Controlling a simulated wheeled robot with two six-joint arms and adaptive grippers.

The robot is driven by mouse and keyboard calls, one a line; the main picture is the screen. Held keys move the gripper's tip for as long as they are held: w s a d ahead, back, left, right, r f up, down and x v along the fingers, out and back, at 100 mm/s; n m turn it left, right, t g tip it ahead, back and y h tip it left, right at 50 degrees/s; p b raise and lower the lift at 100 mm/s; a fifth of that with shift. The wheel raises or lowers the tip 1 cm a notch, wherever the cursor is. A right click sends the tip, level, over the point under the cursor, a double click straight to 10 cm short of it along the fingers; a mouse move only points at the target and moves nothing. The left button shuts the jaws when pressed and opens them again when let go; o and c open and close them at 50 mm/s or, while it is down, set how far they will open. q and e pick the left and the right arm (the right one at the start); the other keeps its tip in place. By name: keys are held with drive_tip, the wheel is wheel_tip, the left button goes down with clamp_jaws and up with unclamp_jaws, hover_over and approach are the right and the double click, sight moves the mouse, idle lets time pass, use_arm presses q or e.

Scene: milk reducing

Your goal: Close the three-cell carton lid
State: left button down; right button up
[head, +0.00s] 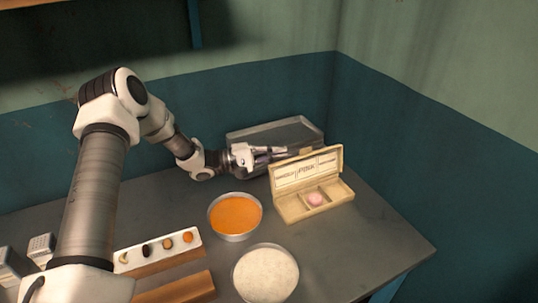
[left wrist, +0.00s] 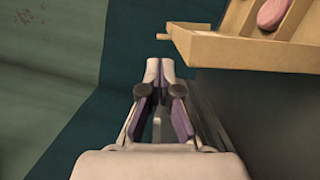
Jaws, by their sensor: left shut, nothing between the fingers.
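The three-cell carton (head: 313,200) stands on the table at the right, its lid (head: 306,168) raised upright at the back with lettering on its inner face. A pink piece (head: 316,199) lies in the middle cell. My left gripper (head: 284,150) is shut and empty, behind the lid near its upper left corner; I cannot tell whether it touches. In the left wrist view the shut fingertips (left wrist: 160,64) are apart from the carton (left wrist: 240,48), which shows at the upper right with the pink piece (left wrist: 272,14). My right gripper is not in view.
A grey metal tray (head: 262,131) stands behind the carton, close to my left gripper. A bowl of orange contents (head: 236,215) and a bowl of white contents (head: 265,275) stand in front. A white holder (head: 132,260) with several small items is at the left. Table right of the carton is clear.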

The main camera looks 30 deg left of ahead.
sight(308, 166)
use_arm(q)
drive_tip(key=x, duration=0.5)
idle(0.3)
